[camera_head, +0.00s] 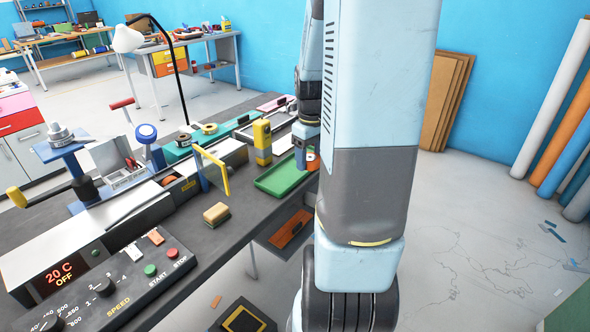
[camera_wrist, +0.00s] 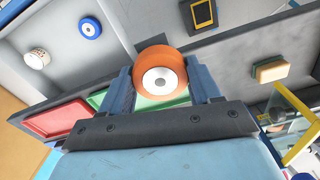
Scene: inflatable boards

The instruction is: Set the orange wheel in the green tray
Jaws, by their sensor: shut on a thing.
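The orange wheel (camera_wrist: 165,56), with a pale hub, sits between the two fingers of my gripper (camera_wrist: 166,84) in the wrist view. My gripper is shut on it. In the head view the wheel (camera_head: 312,161) shows as a small orange patch beside my gripper (camera_head: 304,150), partly hidden by my arm. The green tray (camera_head: 280,178) lies on the dark bench, just left of my gripper. In the wrist view green parts of the tray (camera_wrist: 97,98) show beside and behind the fingers. I cannot tell the height of the wheel over the tray.
A yellow block (camera_head: 262,142) stands behind the tray. A yellow-framed panel (camera_head: 213,170) and a sponge (camera_head: 216,213) are to its left. A red tray (camera_wrist: 60,118) lies beside the green one in the wrist view. The bench front near the sponge is clear.

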